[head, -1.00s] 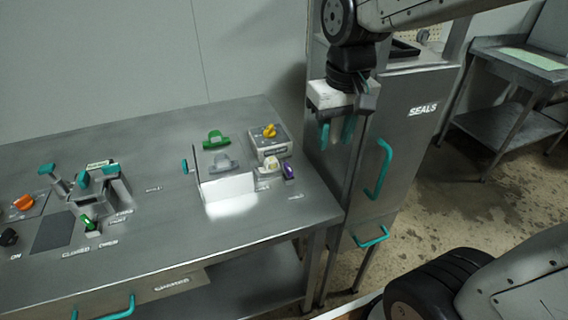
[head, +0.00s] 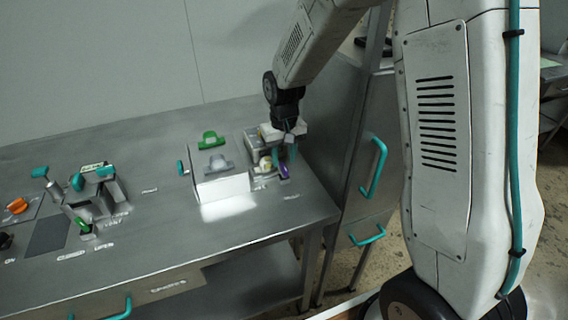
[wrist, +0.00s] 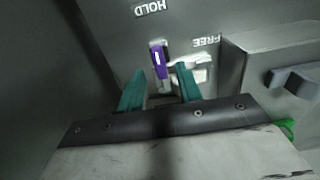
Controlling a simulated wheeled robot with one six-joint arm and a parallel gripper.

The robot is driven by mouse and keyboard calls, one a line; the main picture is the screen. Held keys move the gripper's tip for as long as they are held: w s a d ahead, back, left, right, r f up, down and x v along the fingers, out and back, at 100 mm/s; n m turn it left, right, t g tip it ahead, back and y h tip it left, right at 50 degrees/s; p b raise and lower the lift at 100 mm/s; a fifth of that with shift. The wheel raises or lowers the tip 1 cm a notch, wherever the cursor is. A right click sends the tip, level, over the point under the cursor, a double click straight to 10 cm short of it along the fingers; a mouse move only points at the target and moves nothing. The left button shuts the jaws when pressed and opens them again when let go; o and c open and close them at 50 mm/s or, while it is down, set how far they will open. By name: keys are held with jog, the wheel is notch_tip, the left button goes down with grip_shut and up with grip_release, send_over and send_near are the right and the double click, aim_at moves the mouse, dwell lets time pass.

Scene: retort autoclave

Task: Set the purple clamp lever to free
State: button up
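The purple clamp lever (head: 284,172) is at the right end of the bench, in front of a small grey box. In the wrist view the purple lever (wrist: 160,62) stands just beyond and between my gripper's fingertips, with white HOLD lettering (wrist: 153,8) above it and FREE lettering (wrist: 206,42) to its right. It points up toward HOLD more than toward FREE. In the head view my gripper (head: 284,158) is right above the lever; contact cannot be told.
A white-fronted box with a green handle (head: 211,140) and a grey handle (head: 216,164) stands left of the lever. A pale knob (head: 265,163) is close beside it. The tall SEALS cabinet (head: 372,130) is to the right.

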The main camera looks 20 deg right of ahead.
aim_at(281, 166)
jog(key=shift+f, duration=1.5)
grip_shut()
